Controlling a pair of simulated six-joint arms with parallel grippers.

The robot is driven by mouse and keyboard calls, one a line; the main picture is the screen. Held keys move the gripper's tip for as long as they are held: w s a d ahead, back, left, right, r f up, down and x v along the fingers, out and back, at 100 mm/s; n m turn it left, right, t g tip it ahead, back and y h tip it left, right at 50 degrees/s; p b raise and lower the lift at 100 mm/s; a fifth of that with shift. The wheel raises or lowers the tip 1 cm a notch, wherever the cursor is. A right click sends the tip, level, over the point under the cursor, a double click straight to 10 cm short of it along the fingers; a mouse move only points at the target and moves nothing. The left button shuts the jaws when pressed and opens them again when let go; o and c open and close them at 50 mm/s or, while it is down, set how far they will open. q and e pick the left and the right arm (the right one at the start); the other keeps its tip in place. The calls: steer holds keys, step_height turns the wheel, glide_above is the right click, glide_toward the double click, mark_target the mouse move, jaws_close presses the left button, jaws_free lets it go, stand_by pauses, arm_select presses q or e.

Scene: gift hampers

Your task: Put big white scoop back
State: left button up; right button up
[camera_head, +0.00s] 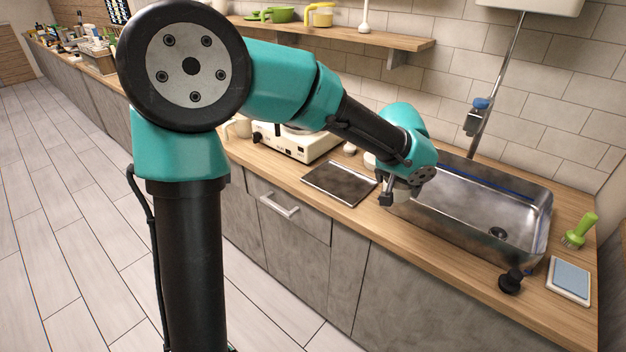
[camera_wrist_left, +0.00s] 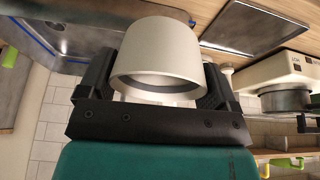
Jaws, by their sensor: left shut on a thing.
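My left gripper (camera_head: 392,199) is over the counter at the left front edge of the sink. In the left wrist view it (camera_wrist_left: 155,85) is shut on a white, round, cup-like thing, which looks like the big white scoop (camera_wrist_left: 158,45). The scoop sits between both fingers, with its open rim facing the camera. Only a small pale part of it shows below the wrist in the head view, and its handle cannot be made out. My right gripper is in neither view.
A steel sink (camera_head: 470,215) lies right of the gripper, and a dark flat tray (camera_head: 340,183) lies left of it. A white stove (camera_head: 298,142) stands behind the tray. A wall shelf (camera_head: 335,32) holds green and yellow ware.

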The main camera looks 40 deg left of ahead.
arm_select(q)
steer(key=shift+s+a, duration=0.15)
steer(key=shift+a, duration=0.25)
steer(key=shift+a+f+n, duration=0.4)
steer(key=shift+a, duration=0.05)
steer(key=a+f+n+g+y, duration=0.1)
steer(key=a+f+n, duration=0.2)
steer(key=a+n, duration=0.1)
steer(key=w+a+f+n+y, duration=0.1)
steer(key=a+f+n, duration=0.3)
steer(key=a, duration=0.2)
steer(key=w+a+f+n+g+y, duration=0.1)
steer(key=a+f+n+y, duration=0.1)
steer(key=a+f+n, duration=0.2)
steer(key=shift+w+a+f+g, duration=0.2)
steer(key=shift+w+a+g, duration=0.1)
steer(key=shift+a, duration=0.15)
steer(key=shift+w, duration=0.1)
steer(key=w+a, duration=0.2)
steer(key=w, duration=0.2)
steer(key=w+a+f, duration=0.1)
steer(key=w+a, duration=0.2)
steer(key=w, duration=0.1)
steer(key=w+a, duration=0.3)
steer(key=w, duration=0.1)
steer(key=shift+w+f, duration=0.15)
steer(key=shift+w, duration=0.25)
steer(key=shift+a, duration=0.1)
